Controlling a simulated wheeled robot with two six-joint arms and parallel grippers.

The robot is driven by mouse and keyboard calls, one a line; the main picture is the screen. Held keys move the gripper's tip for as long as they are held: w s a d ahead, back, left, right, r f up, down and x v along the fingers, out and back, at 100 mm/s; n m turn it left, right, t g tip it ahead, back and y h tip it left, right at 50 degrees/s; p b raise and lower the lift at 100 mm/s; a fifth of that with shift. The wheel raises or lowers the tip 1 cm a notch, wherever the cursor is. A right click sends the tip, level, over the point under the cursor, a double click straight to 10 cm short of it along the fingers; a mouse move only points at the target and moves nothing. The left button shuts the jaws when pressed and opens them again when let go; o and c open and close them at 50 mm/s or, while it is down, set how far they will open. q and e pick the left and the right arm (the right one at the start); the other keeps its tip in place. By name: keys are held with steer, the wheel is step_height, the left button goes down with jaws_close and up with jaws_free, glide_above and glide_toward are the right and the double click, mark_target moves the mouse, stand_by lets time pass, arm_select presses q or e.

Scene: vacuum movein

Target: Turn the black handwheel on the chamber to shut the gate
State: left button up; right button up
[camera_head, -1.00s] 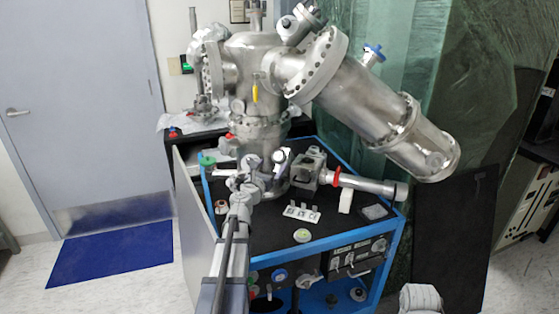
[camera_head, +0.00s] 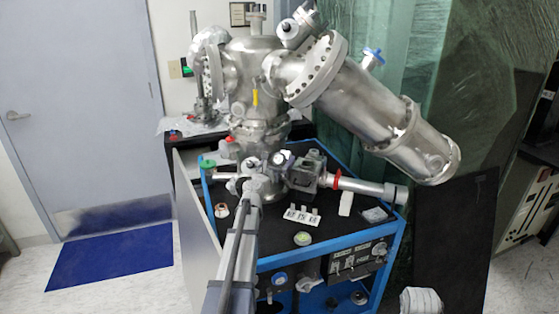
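The metal vacuum chamber (camera_head: 255,65) stands on a black-topped cart. A small dark round part, probably the black handwheel (camera_head: 281,160), shows low on its front, beside a grey gate-valve body. My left arm reaches up from the bottom of the camera_head view. Its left gripper (camera_head: 254,166) is at the lower front of the chamber, just left of the dark part. I cannot tell whether it touches it. The fingers are too small and blend with the metal fittings, so their opening is unclear.
A tube with a red ring (camera_head: 334,179) sticks out to the right. Small white parts (camera_head: 303,215) and a round greenish piece (camera_head: 303,238) lie on the cart top (camera_head: 335,222). A blue mat (camera_head: 110,258) lies on the floor at left.

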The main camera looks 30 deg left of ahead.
arm_select(q)
steer(key=c, duration=1.3)
steer(key=shift+m+h, duration=0.3)
steer(key=shift+m, duration=0.1)
steer(key=m+h, duration=0.2)
steer(key=m+h+p, duration=0.1)
steer(key=m+h, duration=0.1)
steer(key=m, duration=0.1)
steer(key=shift+w+a+r, duration=0.1)
steer(key=shift+a+r, duration=0.05)
steer(key=m+g+h+p, duration=0.1)
steer(key=m+h, duration=0.2)
steer(key=m, duration=0.1)
steer(key=shift+m+g+h+p, duration=0.3)
steer(key=shift+m+g+p, duration=0.1)
steer(key=m+g+h+p, duration=0.1)
steer(key=m, duration=0.1)
steer(key=m+g+h+p, duration=0.1)
steer(key=m+p, duration=0.1)
steer(key=m, duration=0.1)
steer(key=shift+r+g+h, duration=0.1)
steer(key=shift+g+h, duration=0.2)
steer(key=shift+g, duration=0.1)
steer(key=m+g+p, duration=0.2)
steer(key=m, duration=0.1)
steer(key=shift+d+h, duration=0.25)
steer(key=shift+h, duration=0.15)
steer(key=shift+f+m+g+p, duration=0.3)
steer(key=shift+m+g, duration=0.1)
steer(key=shift+m, duration=0.2)
